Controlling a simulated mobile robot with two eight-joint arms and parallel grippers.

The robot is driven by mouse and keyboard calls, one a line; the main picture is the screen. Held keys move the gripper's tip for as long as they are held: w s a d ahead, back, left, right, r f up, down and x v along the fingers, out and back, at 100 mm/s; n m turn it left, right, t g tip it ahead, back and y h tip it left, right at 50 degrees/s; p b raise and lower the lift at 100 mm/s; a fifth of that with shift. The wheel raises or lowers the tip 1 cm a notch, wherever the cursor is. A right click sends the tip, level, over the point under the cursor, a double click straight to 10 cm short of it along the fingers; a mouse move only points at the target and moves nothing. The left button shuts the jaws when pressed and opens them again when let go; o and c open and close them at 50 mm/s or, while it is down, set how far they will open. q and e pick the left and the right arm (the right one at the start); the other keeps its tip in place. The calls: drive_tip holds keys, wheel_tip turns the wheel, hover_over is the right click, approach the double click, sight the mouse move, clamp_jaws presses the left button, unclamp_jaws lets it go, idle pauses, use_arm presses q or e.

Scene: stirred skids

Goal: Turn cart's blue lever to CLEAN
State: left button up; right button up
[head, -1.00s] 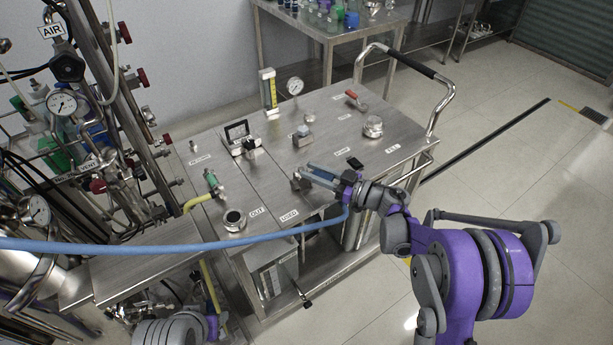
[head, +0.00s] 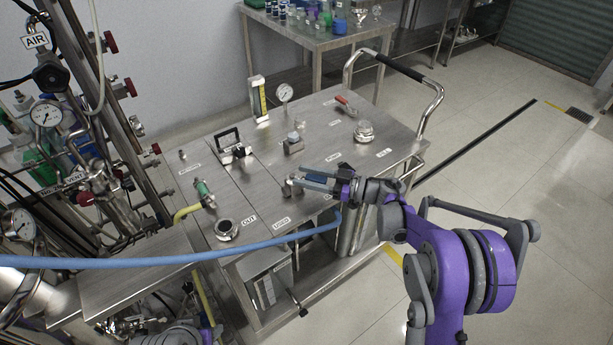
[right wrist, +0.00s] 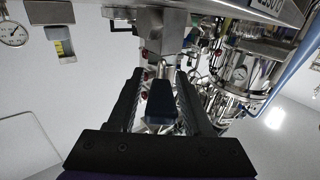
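The steel cart (head: 330,130) stands in the middle of the head view. Its blue lever (head: 319,179) extends right from a metal valve body (head: 291,184) on the cart top, partly hidden by my right gripper (head: 314,182). In the right wrist view the dark blue lever (right wrist: 162,102) lies between the two black fingers of the right gripper (right wrist: 161,95). The fingers are apart, one on each side of the lever, with narrow gaps visible. No CLEAN label is readable. My left gripper is not in view.
A red-handled lever (head: 345,103), a round cap (head: 364,131), a gauge (head: 284,93) and a green-handled valve (head: 203,191) stand on the cart top. A blue hose (head: 180,258) crosses in front. Pipework (head: 100,130) crowds the left; floor at right is open.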

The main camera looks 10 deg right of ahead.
drive_tip(key=shift+o, duration=0.5)
drive_tip(key=v, duration=1)
drive_tip(key=shift+d, duration=0.4)
drive_tip(key=shift+s, duration=0.15)
